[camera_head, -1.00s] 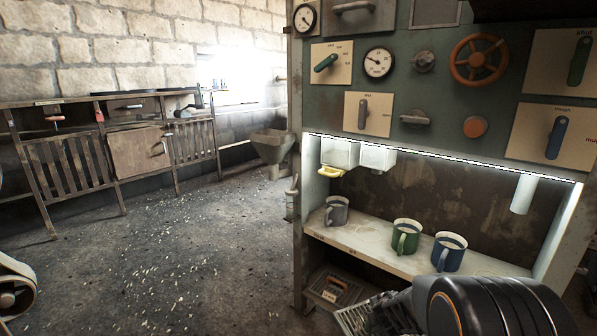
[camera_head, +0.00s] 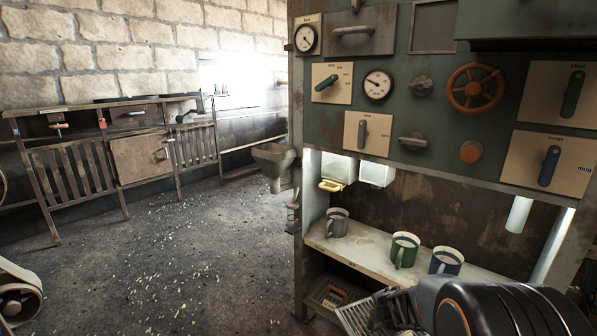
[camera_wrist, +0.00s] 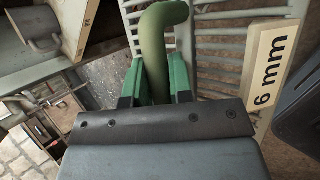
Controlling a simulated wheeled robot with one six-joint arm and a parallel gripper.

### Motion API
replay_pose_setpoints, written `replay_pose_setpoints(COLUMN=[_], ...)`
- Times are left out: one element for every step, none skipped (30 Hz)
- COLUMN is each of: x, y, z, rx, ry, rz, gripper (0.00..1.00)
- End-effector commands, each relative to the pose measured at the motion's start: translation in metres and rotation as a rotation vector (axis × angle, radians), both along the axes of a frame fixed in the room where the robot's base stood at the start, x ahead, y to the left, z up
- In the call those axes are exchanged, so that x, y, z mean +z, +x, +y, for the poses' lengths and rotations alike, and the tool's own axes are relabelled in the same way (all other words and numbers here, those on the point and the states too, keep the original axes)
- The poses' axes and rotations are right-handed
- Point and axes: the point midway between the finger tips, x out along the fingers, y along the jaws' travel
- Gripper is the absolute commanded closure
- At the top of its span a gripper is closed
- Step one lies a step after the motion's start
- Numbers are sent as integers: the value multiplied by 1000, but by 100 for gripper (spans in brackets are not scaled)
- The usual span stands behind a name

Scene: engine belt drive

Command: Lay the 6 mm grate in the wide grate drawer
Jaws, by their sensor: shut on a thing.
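The 6 mm grate (camera_wrist: 222,48) shows in the wrist view as pale grey bars with a "6 mm" label plate (camera_wrist: 266,62). My gripper (camera_wrist: 157,85), with green fingers, is shut on the grate's green bent handle (camera_wrist: 163,28). In the head view the held grate (camera_head: 356,316) is at the bottom, tilted, left of my arm.
The shelf (camera_head: 375,258) above holds a grey mug (camera_head: 337,223), a green mug (camera_head: 404,250) and a blue mug (camera_head: 446,262). The control panel (camera_head: 440,130) stands above it. The floor (camera_head: 170,260) to the left is mostly clear, and a wooden bench (camera_head: 140,158) stands against the wall.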

Motion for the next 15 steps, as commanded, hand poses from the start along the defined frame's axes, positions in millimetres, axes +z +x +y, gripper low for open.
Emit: replay_pose_setpoints(x=[33,45,58,67,76,89,98,107,119,129,138,150,159,168,181], y=[2,2,1,1,1,1,1,1,1,1,1,1,1,1,0], z=[3,5,7,8,10,13,14,16,19,21,23,25,27,29,32], rx=[-3,-6,-8,-10,-12,-15,-16,-19,-21,-23,-25,-29,-31,-33,-35], ry=[0,0,0,0,0,-1,-1,-1,-1,0,0,0,-1,1,0], rz=[-8,-8,-8,-8,-7,-7,-7,-6,-6,-7,-6,-7,-6,-7,-5], gripper=[100,100,100,100,100,100,100,100,100,100,100,100,100,100,100])
